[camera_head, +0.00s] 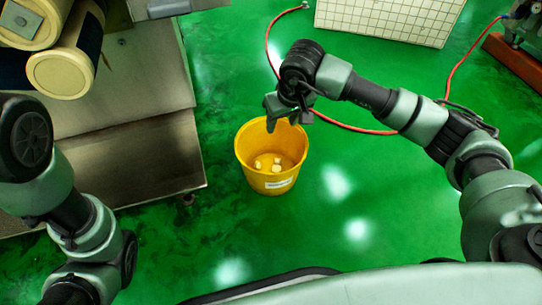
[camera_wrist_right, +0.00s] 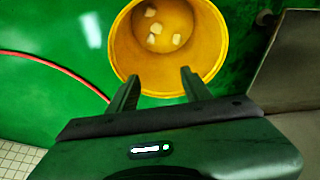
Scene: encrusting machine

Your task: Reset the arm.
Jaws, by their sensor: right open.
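My right gripper (camera_head: 288,120) is above the far rim of a yellow bucket (camera_head: 270,184) on the green floor.
A steel machine (camera_head: 130,150) with cream rollers (camera_head: 62,72) stands at the left, close to the bucket. A red hose (camera_head: 345,127) runs across the floor behind the bucket. A white tiled block (camera_head: 390,18) is at the back. The floor right of the bucket is clear.

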